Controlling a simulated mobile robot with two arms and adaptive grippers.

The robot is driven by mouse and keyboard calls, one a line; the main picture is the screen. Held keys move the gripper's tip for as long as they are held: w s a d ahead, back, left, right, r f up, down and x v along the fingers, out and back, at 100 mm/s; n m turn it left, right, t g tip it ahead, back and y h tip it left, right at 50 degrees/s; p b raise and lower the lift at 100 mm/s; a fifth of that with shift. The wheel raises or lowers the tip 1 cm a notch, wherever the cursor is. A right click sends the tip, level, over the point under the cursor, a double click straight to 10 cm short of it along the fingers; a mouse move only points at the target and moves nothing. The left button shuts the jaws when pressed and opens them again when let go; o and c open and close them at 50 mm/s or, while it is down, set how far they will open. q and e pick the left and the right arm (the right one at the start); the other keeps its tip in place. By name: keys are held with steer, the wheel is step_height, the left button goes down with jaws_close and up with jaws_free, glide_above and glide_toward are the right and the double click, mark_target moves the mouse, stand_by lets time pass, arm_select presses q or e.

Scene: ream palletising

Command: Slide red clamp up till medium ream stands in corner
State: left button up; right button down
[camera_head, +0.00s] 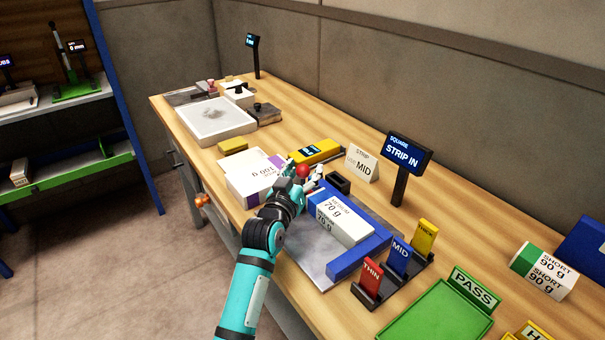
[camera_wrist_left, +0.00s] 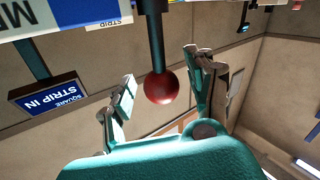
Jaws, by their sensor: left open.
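The red clamp's round knob (camera_head: 303,171) shows at the far end of the squaring plate (camera_head: 312,262). In the left wrist view the red knob (camera_wrist_left: 161,87) hangs on a dark rod between my finger pads, with gaps on both sides. My left gripper (camera_head: 304,178) is open around it; its fingers also show in the wrist view (camera_wrist_left: 162,80). The medium ream (camera_head: 345,224), white with a blue band, lies on the plate beside the blue fence (camera_head: 358,258). The gripper and wrist partly hide the clamp's base. My right gripper is out of view.
The STRIP IN sign (camera_head: 403,154) stands behind the plate. A rack with THIN, MID and THICK tabs (camera_head: 398,258) stands near its right end. A green PASS tray (camera_head: 440,325) lies at front right. Another white ream (camera_head: 252,186) sits left of my gripper.

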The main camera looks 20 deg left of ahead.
arm_select(q)
steer(key=shift+s, duration=0.15)
steer(key=s, duration=1.1)
steer(key=shift+s+a, duration=0.4)
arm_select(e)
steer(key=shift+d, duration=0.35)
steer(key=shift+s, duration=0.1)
